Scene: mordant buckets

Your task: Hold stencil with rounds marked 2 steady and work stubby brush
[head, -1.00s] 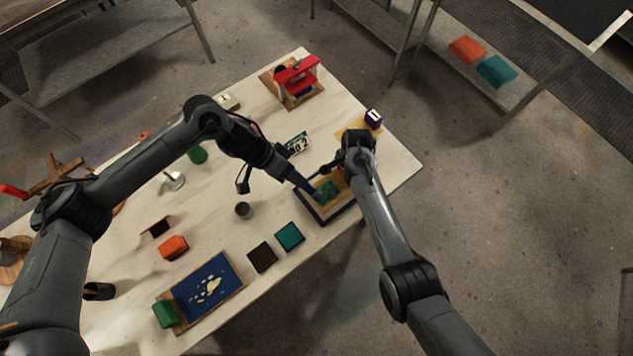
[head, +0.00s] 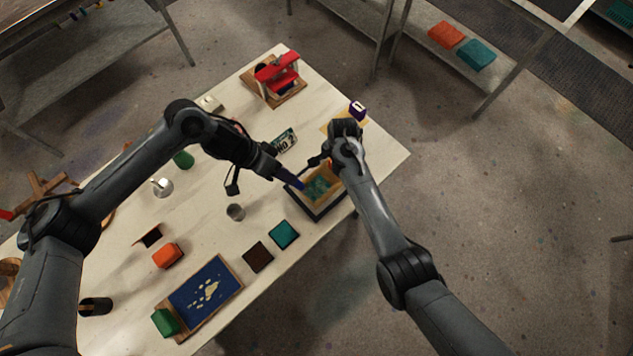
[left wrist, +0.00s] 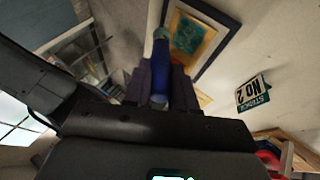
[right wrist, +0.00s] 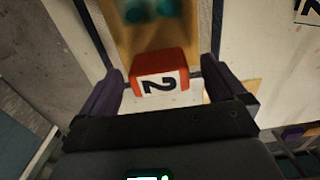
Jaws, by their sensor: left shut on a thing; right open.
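The tan stencil (head: 332,199) with teal rounds lies in a dark-edged tray near the table's right front edge. It also shows in the left wrist view (left wrist: 209,62) and the right wrist view (right wrist: 121,45). A red block (right wrist: 159,62) with a white face marked 2 sits at the stencil's end. My right gripper (right wrist: 163,92) is open, its purple fingers on either side of this block. My left gripper (head: 300,185) is shut on the blue stubby brush (left wrist: 160,75), at the stencil's left edge. I cannot tell whether the bristles touch the stencil.
A sign reading NO 2 (head: 285,141) lies behind the stencil. A grey cup (head: 236,212), teal pad (head: 284,234) and brown pad (head: 258,257) are nearby. A blue board (head: 190,302) lies front left.

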